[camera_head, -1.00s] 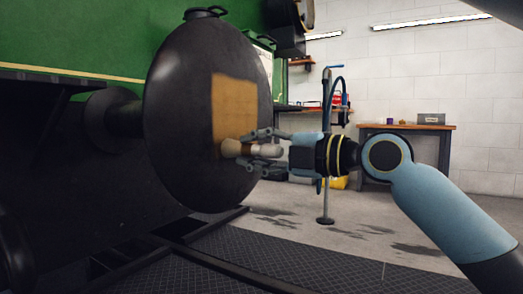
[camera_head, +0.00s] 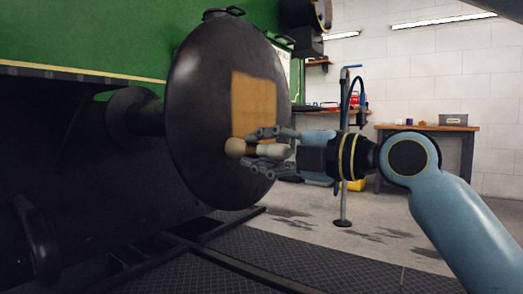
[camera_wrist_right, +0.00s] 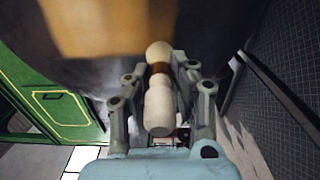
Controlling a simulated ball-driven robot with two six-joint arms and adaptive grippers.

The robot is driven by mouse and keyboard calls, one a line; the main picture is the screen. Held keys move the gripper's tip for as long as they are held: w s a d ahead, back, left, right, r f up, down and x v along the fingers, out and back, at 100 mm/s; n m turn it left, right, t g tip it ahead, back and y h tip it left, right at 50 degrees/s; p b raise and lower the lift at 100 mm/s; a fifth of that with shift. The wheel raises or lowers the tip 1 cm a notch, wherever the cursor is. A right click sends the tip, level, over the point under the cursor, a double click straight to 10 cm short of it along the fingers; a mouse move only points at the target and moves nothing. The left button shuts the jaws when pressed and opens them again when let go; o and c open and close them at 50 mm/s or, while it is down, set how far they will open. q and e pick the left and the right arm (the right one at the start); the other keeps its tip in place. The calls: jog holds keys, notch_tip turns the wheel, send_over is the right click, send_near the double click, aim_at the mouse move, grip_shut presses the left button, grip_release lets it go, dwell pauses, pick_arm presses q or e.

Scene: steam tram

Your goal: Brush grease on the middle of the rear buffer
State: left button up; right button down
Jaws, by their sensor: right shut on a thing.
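The rear buffer (camera_head: 205,120) is a big dark round disc at the centre left of the head view. A tan, roughly square grease patch (camera_head: 254,100) covers part of its face. My right gripper (camera_head: 264,144) is shut on a brush (camera_head: 238,147), with the brush head at the patch's lower left edge. The wrist view shows the brush's pale handle (camera_wrist_right: 158,105) between the fingers, pointing at the dark face and tan patch (camera_wrist_right: 100,28). I cannot tell whether the bristles touch. My left gripper is not in view.
The green tram body (camera_head: 100,40) stands behind the buffer on the left. A thin upright stand (camera_head: 344,190) with a blue hose is behind my right gripper. A wooden table (camera_head: 425,128) stands against the white wall. The floor between is clear.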

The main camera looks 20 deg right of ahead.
jog(key=p+v, duration=0.2)
jog(key=v, duration=0.3)
jog(key=shift+s+r+p, duration=0.1)
jog(key=shift+r+p, duration=0.1)
jog(key=shift+p, duration=0.15)
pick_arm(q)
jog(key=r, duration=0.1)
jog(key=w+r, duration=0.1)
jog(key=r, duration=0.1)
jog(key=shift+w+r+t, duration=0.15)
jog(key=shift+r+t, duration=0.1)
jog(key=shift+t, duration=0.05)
pick_arm(e)
jog(key=shift+s+d+f, duration=0.15)
jog(key=shift+s+d, duration=0.05)
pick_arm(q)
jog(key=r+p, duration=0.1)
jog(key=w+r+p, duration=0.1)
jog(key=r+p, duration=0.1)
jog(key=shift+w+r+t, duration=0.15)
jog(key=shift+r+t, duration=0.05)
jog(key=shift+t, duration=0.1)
pick_arm(e)
jog(key=v, duration=0.3)
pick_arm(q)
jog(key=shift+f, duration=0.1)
